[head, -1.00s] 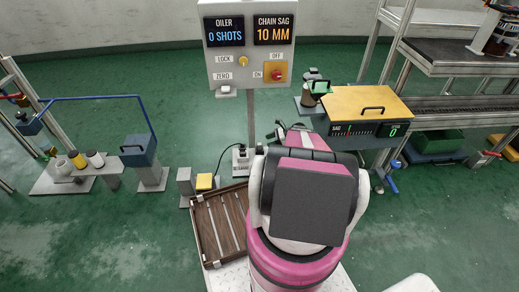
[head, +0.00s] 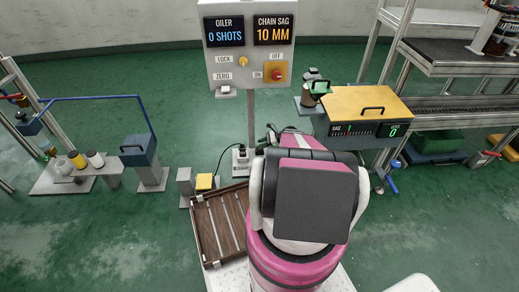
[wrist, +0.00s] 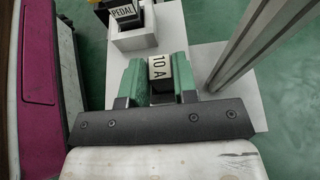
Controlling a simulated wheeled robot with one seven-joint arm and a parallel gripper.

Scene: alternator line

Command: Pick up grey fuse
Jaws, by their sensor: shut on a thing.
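In the wrist view, my gripper (wrist: 160,78) is shut on the grey fuse (wrist: 158,68), a small block with a pale "10 A" label. The green fingers sit on either side of it. A pale plate lies below; I cannot tell whether the fuse touches it.
In the wrist view, a dark block labelled "PEDAL" (wrist: 124,14) stands on a pale base just beyond, and a grey post (wrist: 258,45) rises at right. In the head view, the control panel (head: 248,50) stands ahead and the yellow-topped bench (head: 350,98) at right.

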